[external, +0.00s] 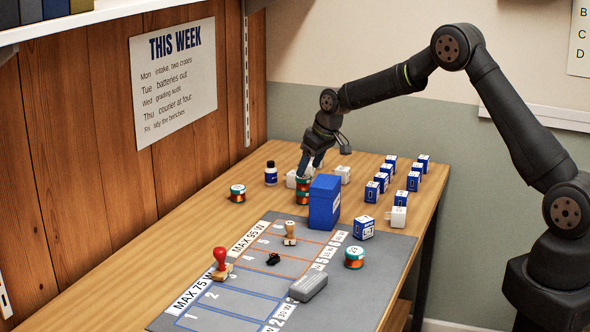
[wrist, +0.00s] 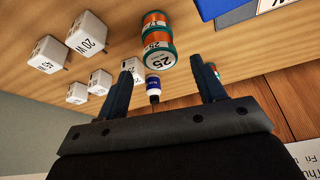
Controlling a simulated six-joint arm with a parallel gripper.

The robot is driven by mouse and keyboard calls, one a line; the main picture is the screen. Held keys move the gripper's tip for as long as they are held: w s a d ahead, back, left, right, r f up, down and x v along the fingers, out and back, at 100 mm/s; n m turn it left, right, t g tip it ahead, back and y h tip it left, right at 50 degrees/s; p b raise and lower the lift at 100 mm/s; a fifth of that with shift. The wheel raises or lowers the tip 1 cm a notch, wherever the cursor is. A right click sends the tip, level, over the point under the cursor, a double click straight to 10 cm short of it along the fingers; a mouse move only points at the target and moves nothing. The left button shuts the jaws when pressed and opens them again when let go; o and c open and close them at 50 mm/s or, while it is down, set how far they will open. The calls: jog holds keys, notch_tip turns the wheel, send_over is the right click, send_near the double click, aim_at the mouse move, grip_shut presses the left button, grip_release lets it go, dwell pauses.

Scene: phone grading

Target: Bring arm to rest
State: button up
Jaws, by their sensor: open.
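My gripper (external: 311,166) hangs over the far part of the wooden table in the external view, fingers pointing down. In the wrist view the gripper (wrist: 163,68) is open, with nothing held between its two fingers. A stack of two green-and-orange spools (external: 303,190) stands just below the fingertips. In the wrist view the stack (wrist: 158,42) shows beyond the fingertips, its nearer spool marked 25. I cannot tell whether a finger touches it. My arm reaches in from the right, bent at the elbow.
A tall blue box (external: 324,203) stands close in front of the stack. A small bottle (external: 271,173), white blocks (external: 343,174) and rows of blue-and-white blocks (external: 385,172) are nearby. The grey mat (external: 352,296) carries stamps (external: 221,264) and a grey eraser-like block (external: 308,287).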

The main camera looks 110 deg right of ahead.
aim_at(304, 177)
jog(key=x, duration=0.4)
jog(key=shift+w+d+f, duration=0.1)
jog(key=shift+d+f, duration=0.05)
jog(key=shift+f, duration=0.2)
jog(key=shift+r, duration=1.1)
